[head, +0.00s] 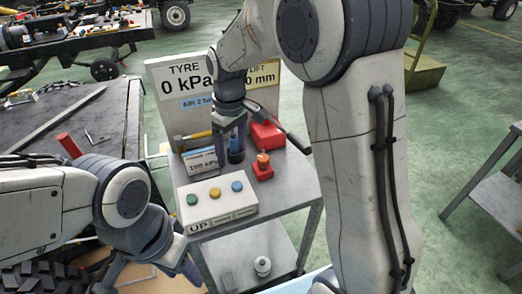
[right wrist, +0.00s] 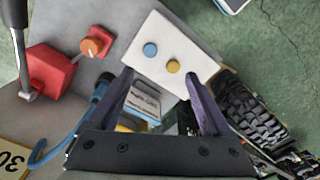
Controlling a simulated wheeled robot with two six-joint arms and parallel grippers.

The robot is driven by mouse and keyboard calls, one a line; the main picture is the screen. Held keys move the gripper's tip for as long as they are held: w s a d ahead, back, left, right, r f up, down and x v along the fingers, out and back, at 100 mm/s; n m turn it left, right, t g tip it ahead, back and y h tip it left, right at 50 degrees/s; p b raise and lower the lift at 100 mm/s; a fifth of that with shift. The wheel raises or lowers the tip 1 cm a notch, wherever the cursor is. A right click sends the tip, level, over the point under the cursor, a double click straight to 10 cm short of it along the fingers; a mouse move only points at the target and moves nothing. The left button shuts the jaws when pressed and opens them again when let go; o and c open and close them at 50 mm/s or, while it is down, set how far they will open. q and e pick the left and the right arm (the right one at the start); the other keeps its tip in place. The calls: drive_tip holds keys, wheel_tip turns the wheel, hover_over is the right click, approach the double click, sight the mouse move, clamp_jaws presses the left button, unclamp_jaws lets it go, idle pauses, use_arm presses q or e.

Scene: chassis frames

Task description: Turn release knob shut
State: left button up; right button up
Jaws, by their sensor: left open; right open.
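The release knob (head: 263,160) is an orange knob on a small red base, on the grey cart top in the head view. In the right wrist view the knob (right wrist: 96,45) is at the upper left, outside the jaws. My right gripper (head: 229,150) is open above the cart, to the left of the knob and apart from it. Its fingers also frame the right wrist view (right wrist: 160,105), with nothing gripped between them. My left gripper (head: 148,272) is open at the lower left, in front of the cart and away from the knob.
A white button box (head: 216,202) with green, yellow and blue buttons stands at the cart's front. A larger red block (head: 267,135) with a dark lever is behind the knob. A blue hose (right wrist: 75,135) curves beside my right gripper. A sign (head: 168,85) reads 0 kPa.

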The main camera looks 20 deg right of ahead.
hover_over(264, 158)
wheel_tip(264, 158, down, 5)
wheel_tip(264, 158, down, 10)
drive_tip(key=shift+f+p, duration=0.2)
drive_tip(key=shift+p, duration=0.25)
drive_tip(key=shift+c, duration=0.3)
clamp_jaws()
drive_tip(key=shift+m, duration=0.3)
